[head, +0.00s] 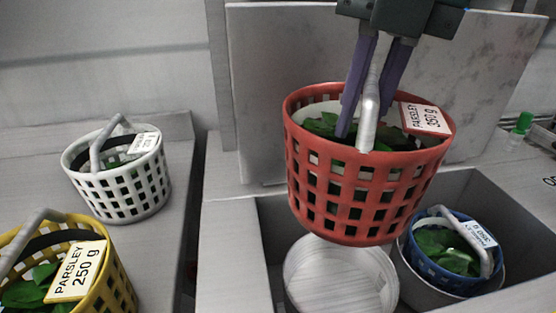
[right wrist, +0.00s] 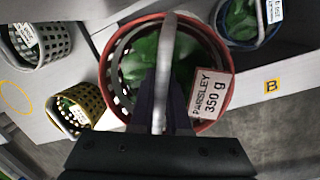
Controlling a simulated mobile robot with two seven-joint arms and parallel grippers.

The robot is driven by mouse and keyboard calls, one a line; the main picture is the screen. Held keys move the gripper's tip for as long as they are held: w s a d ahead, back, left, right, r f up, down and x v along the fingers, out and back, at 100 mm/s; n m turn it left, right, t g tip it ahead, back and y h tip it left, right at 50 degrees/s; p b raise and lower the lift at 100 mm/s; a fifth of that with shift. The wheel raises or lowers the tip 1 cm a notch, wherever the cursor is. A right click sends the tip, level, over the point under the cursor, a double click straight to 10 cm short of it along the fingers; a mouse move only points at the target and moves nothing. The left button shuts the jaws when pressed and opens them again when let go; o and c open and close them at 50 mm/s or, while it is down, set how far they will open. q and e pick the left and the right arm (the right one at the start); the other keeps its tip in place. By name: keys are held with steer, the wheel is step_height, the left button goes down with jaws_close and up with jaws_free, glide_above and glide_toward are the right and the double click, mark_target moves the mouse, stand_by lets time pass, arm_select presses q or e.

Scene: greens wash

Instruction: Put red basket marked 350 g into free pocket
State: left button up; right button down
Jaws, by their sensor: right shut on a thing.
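The red basket (head: 365,195) carries a tag reading PARSLEY 350 g (head: 425,118) and holds green leaves. My right gripper (head: 368,120) is shut on its grey handle and holds it up, slightly tilted, above the sunken trough. The red basket fills the middle of the right wrist view (right wrist: 212,50), with the gripper fingers (right wrist: 160,100) at its handle. An empty round white pocket (head: 340,275) is below it in the trough. The basket hides part of that pocket's far rim. My left gripper is not in view.
A blue basket (head: 440,275) with leaves sits in the pocket to the right. A white basket (head: 125,190) and a yellow basket (head: 108,285) marked 250 g stand on the left counter. A grey marbled panel (head: 270,90) rises behind the trough. A green-capped bottle (head: 522,124) is at far right.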

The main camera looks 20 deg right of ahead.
steer(key=f+n+b, duration=0.1)
steer(key=d+f+n+b, duration=0.1)
steer(key=f+n, duration=0.1)
steer(key=d+f+n, duration=0.1)
steer(key=n, duration=0.1)
steer(key=shift+w+f+y+b, duration=0.2)
steer(key=shift+f+y+b, duration=0.15)
steer(key=shift+y+b, duration=0.05)
steer(key=s+d+b+x, duration=0.1)
steer(key=b+x, duration=0.2)
steer(key=x, duration=0.6)
steer(key=s+d+b+x, duration=0.1)
steer(key=s+b+x, duration=0.1)
steer(key=x, duration=0.8)
steer(key=shift+f+b, duration=0.5)
steer(key=shift+f, duration=0.1)
steer(key=shift+s+f, duration=0.1)
steer(key=shift+s, duration=0.05)
steer(key=c, duration=1.3)
jaws_free()
steer(key=o, duration=0.4)
steer(key=p+v, duration=0.4)
steer(key=v, duration=0.8)
steer(key=shift+w, duration=0.3)
